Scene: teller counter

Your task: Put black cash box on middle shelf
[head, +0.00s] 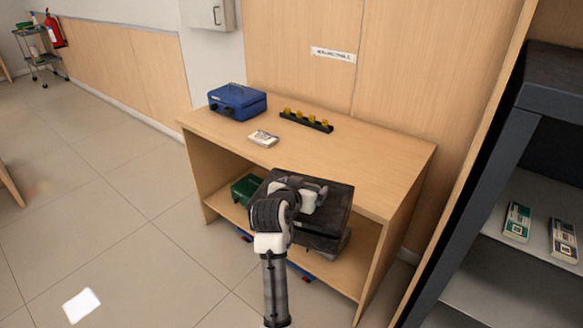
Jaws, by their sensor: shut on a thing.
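The black cash box (325,232) is at the front of the wooden counter (388,200), partly over its open lower part. My gripper (312,194) is on the top of the box and shut on it; the fingertips and the exact grip are mostly hidden by my wrist. The counter's shelf (226,211) below the top shows to the left of the box. A green box (245,189) sits on that shelf, partly hidden. I cannot tell whether the black box touches the shelf or hangs in front of it.
A blue cash box (237,101), a note bundle (263,138) and a black coin holder (306,122) stand on the countertop. A dark rack (470,195) with note bundles stands at right. The left floor is mostly clear.

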